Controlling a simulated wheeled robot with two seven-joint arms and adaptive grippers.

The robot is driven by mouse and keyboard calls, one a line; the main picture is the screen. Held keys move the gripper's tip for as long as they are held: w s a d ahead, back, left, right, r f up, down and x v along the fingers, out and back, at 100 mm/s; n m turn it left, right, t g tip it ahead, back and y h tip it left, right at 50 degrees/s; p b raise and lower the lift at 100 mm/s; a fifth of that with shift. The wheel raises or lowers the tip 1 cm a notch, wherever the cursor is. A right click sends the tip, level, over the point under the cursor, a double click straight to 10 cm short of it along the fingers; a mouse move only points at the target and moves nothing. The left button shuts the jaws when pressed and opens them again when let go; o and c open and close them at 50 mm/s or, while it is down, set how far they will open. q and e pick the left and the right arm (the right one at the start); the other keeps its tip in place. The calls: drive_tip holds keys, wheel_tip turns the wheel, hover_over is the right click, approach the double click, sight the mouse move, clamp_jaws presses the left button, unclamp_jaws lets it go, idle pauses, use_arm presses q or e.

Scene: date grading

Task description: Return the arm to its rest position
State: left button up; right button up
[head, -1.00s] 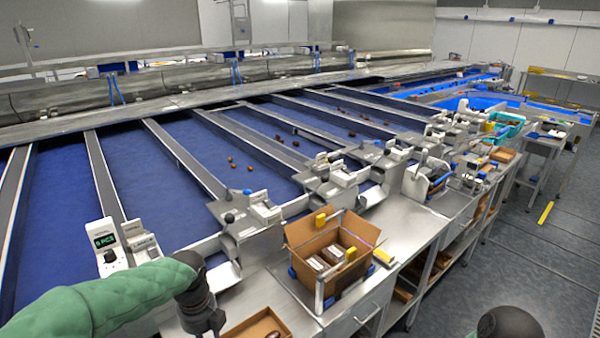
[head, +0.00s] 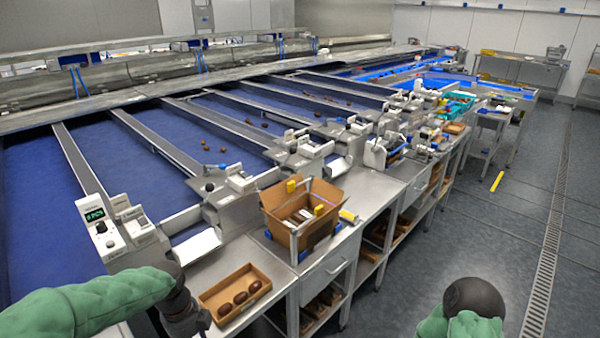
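My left arm comes in from the lower left in a green quilted sleeve. Its dark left gripper (head: 202,322) points down at the bottom edge, just left of a small cardboard tray (head: 262,272). Its fingertips are too cut off and dark to read. The tray holds three brown dates (head: 240,298) and sits on the steel bench. My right arm shows at the lower right as a green sleeve (head: 462,326) and a dark rounded joint over the floor. My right gripper is out of view.
An open cardboard box (head: 278,200) with packs inside stands on the steel bench (head: 372,208). A white display unit (head: 98,218) stands behind my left wrist. Blue sorting lanes (head: 130,165) with scattered dates lie beyond.

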use_arm(q)
drive_tip(key=s+d+f+n+h, duration=0.1)
drive_tip(key=s+d+f+n, duration=0.1)
drive_tip(key=d+f+n, duration=0.55)
drive_tip(key=s+d+f+n+h, duration=0.25)
drive_tip(key=f+n, duration=0.25)
drive_tip(key=f, duration=0.5)
drive_tip(key=s+d+f+n, duration=0.5)
drive_tip(key=s+f+n, duration=0.4)
drive_tip(key=n, duration=0.5)
wheel_tip(320, 180, down, 2)
drive_tip(key=shift+s+d+f+n, duration=0.15)
drive_tip(key=shift+s+d+n, duration=0.05)
drive_tip(key=shift+s+n, duration=0.15)
